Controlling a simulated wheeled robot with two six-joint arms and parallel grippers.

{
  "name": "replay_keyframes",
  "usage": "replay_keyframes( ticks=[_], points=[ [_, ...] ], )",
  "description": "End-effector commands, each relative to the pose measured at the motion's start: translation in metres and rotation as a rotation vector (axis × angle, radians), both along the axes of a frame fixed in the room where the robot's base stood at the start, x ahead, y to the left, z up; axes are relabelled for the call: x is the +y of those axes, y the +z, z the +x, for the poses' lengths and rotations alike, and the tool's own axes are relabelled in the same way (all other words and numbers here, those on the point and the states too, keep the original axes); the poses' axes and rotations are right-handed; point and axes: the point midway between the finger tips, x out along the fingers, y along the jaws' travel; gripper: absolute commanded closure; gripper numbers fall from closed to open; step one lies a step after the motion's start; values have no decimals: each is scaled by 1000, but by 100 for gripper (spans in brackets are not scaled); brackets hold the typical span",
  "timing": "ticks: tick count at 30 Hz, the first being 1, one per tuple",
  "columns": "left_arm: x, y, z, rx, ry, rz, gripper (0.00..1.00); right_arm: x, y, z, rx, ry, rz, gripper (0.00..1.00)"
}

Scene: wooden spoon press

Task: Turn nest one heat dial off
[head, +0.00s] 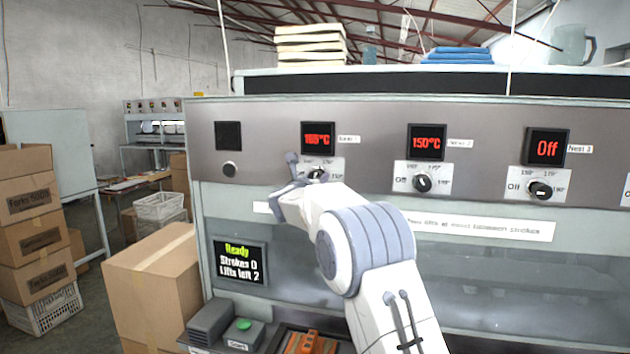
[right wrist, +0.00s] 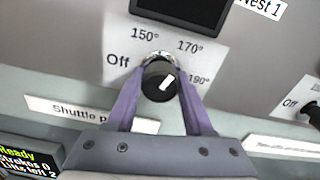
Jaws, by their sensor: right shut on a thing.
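The nest one dial (right wrist: 160,82) is a black knob on a white plate marked Off, 150°, 170° and 190°. Its white pointer line tilts up and right. My right gripper (right wrist: 159,88) is shut on the dial, with a purple finger on each side. In the head view, the dial (head: 318,174) is partly hidden by my right gripper (head: 305,174) and arm. The nest one display (head: 318,139) above it glows red and seems to read 165°C. My left gripper is not in view.
The nest two dial (head: 422,183), under a 150°C display, and the nest three dial (head: 540,189), under an Off display, sit to the right. A status screen (head: 240,261) reads Ready, Strokes 0, Lifts left 2. Cardboard boxes (head: 158,285) stand at left.

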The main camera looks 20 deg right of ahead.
Motion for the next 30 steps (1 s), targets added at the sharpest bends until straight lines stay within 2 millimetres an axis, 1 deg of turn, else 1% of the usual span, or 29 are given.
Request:
replay_keyframes(
  ticks=[6, 14, 30],
  points=[
    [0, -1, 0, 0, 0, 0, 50, 0, 1, 0, 107, 2, -159, 100],
    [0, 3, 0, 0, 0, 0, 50, 0, 2, 0, 246, 2, -365, 100],
    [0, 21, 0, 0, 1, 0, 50, 0, 4, 0, 532, 4, -792, 100]
  ],
)
